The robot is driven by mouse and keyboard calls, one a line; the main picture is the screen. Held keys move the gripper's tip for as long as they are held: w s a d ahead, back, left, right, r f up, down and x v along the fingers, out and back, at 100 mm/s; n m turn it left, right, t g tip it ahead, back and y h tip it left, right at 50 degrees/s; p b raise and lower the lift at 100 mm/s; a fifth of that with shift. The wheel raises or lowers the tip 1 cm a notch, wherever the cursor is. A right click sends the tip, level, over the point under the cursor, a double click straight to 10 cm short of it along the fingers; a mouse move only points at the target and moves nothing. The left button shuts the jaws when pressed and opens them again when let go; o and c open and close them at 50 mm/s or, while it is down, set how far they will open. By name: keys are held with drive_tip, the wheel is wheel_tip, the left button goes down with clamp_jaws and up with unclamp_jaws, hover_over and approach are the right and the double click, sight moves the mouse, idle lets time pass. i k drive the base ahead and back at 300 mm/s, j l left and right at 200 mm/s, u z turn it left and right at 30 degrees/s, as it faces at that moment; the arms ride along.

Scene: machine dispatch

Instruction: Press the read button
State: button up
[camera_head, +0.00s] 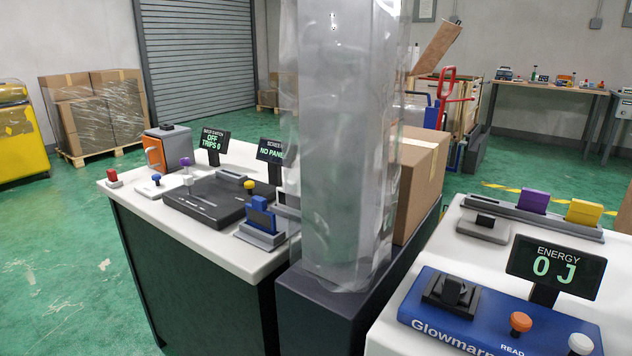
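A blue device marked "Glowmark" (415,311) sits on the white counter at the lower right. An orange round button (521,322) stands on its top, with the label "READ" just in front of it. A white round button (580,343) stands to its right, partly cut by the frame's bottom. A black block-shaped holder (450,294) is on the device's left part. The dark display (555,268) behind the buttons reads "ENERGY 0 J". My gripper is not in view, and nothing is seen touching the buttons.
A tall grey column in clear wrap (345,140) stands between the two counters. Purple (533,201) and yellow (584,212) pieces stand in a grey rack behind the display. The left counter (235,238) carries other devices, buttons and displays. Green floor is open at left.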

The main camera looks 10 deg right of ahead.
sight(520, 322)
drive_tip(key=z, duration=1.3)
